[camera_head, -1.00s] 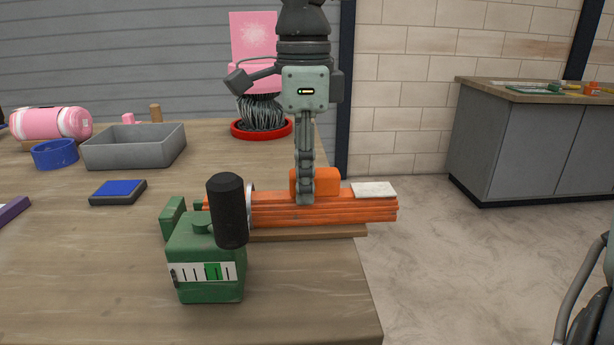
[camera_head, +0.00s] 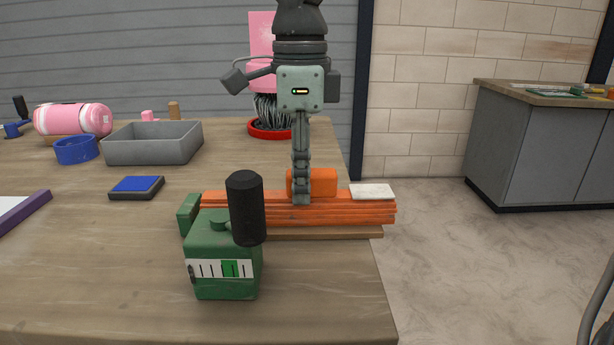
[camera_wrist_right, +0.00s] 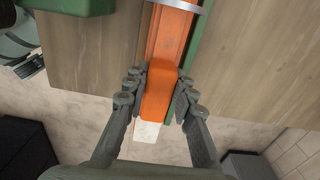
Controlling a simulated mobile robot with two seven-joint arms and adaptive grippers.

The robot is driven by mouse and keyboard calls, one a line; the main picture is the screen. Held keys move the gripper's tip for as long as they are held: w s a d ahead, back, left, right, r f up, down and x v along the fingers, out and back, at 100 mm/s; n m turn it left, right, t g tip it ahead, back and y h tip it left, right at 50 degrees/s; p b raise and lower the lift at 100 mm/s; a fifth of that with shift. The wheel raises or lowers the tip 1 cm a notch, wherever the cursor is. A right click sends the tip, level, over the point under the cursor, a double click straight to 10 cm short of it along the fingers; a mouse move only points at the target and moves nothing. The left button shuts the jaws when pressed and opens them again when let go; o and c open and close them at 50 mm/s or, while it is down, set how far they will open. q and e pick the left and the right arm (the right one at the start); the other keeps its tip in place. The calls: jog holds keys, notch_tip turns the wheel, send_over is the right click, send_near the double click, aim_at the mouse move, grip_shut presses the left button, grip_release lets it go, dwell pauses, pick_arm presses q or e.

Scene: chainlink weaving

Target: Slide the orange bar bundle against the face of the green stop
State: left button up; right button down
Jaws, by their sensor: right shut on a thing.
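The orange bar bundle (camera_head: 345,213) lies lengthwise on a wooden strip near the table's right edge. It also shows in the wrist view (camera_wrist_right: 171,32). My right gripper (camera_head: 301,198) points down, shut on the orange block (camera_head: 324,182) on top of the bundle; in the wrist view its fingers (camera_wrist_right: 160,100) sit on both sides of that block. The upright green block at the bundle's left end (camera_head: 188,214) looks like the green stop. The bundle's end appears very near or against it; contact cannot be told. My left gripper is out of view.
A green device (camera_head: 225,270) with a black cylinder (camera_head: 246,208) stands in front of the bundle's left part, hiding some of it. A white pad (camera_head: 371,191) lies on the bundle's right end. A blue-topped box (camera_head: 136,187) and grey tray (camera_head: 153,144) are further left.

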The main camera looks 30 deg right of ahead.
jog(key=shift+w+a+r, duration=0.1)
jog(key=shift+w+a, duration=0.15)
jog(key=shift+a, duration=0.1)
jog(key=shift+d, duration=0.1)
dwell(0.3)
jog(key=c, duration=1.2)
grip_release()
jog(key=shift+s, duration=0.1)
notch_tip(320, 180, up, 12)
